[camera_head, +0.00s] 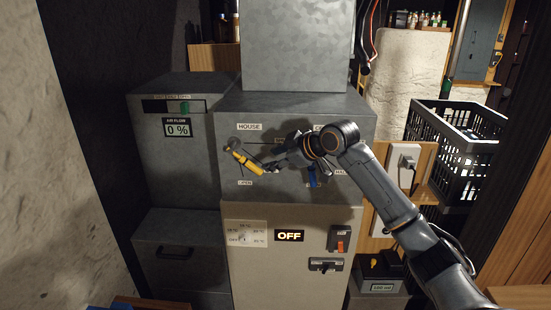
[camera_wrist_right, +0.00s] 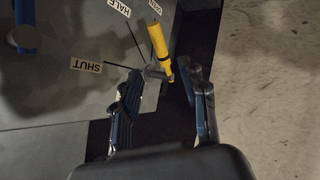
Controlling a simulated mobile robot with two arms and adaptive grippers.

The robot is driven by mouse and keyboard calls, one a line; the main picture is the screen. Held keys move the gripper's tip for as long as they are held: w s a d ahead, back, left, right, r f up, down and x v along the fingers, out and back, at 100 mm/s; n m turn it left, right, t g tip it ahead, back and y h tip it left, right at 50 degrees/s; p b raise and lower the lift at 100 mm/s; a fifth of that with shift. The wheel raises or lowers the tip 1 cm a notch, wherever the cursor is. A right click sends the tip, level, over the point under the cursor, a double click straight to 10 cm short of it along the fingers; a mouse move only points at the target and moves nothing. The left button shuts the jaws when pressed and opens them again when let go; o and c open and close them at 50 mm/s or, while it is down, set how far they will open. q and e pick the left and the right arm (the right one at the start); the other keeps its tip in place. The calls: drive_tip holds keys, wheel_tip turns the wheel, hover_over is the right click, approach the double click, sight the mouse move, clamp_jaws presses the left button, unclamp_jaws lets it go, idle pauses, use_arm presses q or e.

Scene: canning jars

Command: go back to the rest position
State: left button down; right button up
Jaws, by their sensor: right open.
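A grey metal cabinet (camera_head: 228,105) stands in the middle of the head view. A yellow-handled lever (camera_head: 246,161) is on its front, tilted, below the HOUSE label (camera_head: 249,127). My right gripper (camera_head: 268,166) is in front of the cabinet at the lever's right end. In the right wrist view the yellow handle (camera_wrist_right: 159,40) lies just beyond my open fingertips (camera_wrist_right: 166,73). A grey piece at its near end is between or just past the tips; contact cannot be told. SHUT, HALF and OPEN labels are beside it. My left gripper is out of view.
A blue handle (camera_head: 313,177) is on the cabinet front, partly behind my right arm. Below are an OFF display (camera_head: 289,236) and a red switch (camera_head: 340,245). A black crate (camera_head: 455,135) stands right of my arm. A grey unit (camera_head: 165,160) stands at left.

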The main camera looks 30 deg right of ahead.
idle(0.5)
